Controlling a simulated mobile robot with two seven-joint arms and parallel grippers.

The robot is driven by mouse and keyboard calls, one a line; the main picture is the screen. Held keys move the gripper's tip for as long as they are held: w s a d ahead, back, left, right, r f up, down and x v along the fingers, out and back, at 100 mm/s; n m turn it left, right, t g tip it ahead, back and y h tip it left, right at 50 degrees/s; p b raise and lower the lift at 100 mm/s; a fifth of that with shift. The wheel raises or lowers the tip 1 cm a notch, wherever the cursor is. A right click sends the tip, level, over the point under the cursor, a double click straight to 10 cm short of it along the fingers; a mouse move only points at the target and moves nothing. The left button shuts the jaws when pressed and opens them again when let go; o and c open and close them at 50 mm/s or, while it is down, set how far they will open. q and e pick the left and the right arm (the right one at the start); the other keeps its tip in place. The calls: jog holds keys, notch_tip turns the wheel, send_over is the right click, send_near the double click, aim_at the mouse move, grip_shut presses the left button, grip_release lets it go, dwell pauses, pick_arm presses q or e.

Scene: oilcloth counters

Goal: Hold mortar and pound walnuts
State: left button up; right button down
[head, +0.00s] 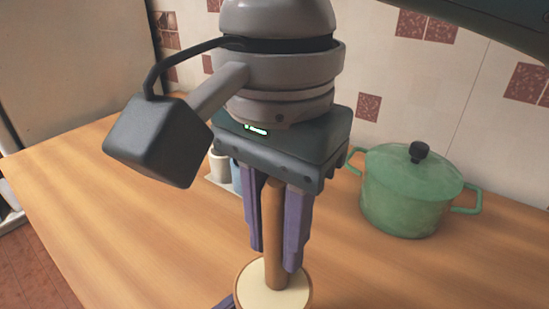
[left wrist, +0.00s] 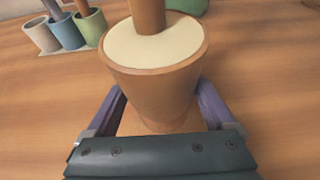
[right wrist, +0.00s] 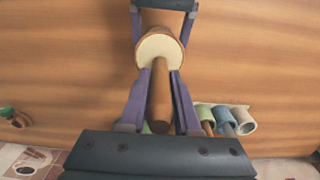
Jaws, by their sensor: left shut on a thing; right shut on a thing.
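The wooden mortar (left wrist: 150,80) stands upright with a pale cream top surface, and its rim shows at the bottom of the head view (head: 240,290). My left gripper (left wrist: 158,97) is shut around its sides; in the head view only a purple bit of it shows at the bottom edge. The brown wooden pestle (right wrist: 159,105) is upright, its lower end at the mortar's pale surface. My right gripper (head: 275,260) is shut on the pestle above the mortar, one purple finger on each side. I cannot make out separate walnuts in the mortar.
A green lidded pot (head: 410,190) stands on the wooden counter to the right, near the tiled wall. White (left wrist: 42,36), blue (left wrist: 66,32) and green (left wrist: 91,27) cups stand in a row behind the mortar, partly hidden in the head view. The counter's left side is clear.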

jog(key=shift+f, duration=1.05)
jog(key=shift+r, duration=0.1)
jog(key=shift+r, duration=1)
jog(key=shift+r, duration=5.3)
